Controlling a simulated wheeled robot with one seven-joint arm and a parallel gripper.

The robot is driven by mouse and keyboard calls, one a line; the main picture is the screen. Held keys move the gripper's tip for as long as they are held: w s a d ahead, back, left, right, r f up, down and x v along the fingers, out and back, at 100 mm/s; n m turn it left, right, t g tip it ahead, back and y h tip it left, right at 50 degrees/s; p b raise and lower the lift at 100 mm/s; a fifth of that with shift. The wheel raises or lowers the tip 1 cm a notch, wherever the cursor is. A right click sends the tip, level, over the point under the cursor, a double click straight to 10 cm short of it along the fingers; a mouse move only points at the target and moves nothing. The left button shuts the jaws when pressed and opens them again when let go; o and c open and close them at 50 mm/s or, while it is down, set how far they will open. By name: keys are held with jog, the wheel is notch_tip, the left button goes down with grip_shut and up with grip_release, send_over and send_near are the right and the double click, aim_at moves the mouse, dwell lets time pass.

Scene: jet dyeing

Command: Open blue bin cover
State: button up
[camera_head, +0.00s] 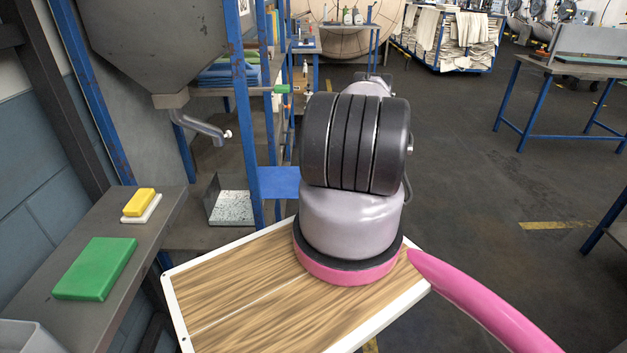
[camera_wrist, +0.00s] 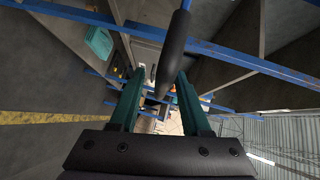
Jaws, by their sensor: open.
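I cannot make out a blue bin or its cover for certain in either view. My gripper (camera_wrist: 160,75) shows in the wrist view, with two teal fingers spread apart and nothing clamped between them. A dark, pointed rod-like thing (camera_wrist: 172,62) shows between and above the fingers; I cannot tell whether it touches them. In the head view my arm stretches away from me and hides my gripper. A grey metal hopper (camera_head: 155,45) with a bent spout (camera_head: 203,128) hangs at the upper left, beside a blue frame (camera_head: 243,110).
A grey shelf (camera_head: 150,215) at left carries a green block (camera_head: 96,268) and a yellow block (camera_head: 139,202). Folded blue cloth (camera_head: 228,76) lies on a rack behind. A blue-legged table (camera_head: 560,70) stands at right. The floor (camera_head: 470,170) between is open.

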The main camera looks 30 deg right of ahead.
jog(key=v, duration=0.8)
jog(key=shift+s, duration=0.3)
jog(key=shift+d, duration=0.1)
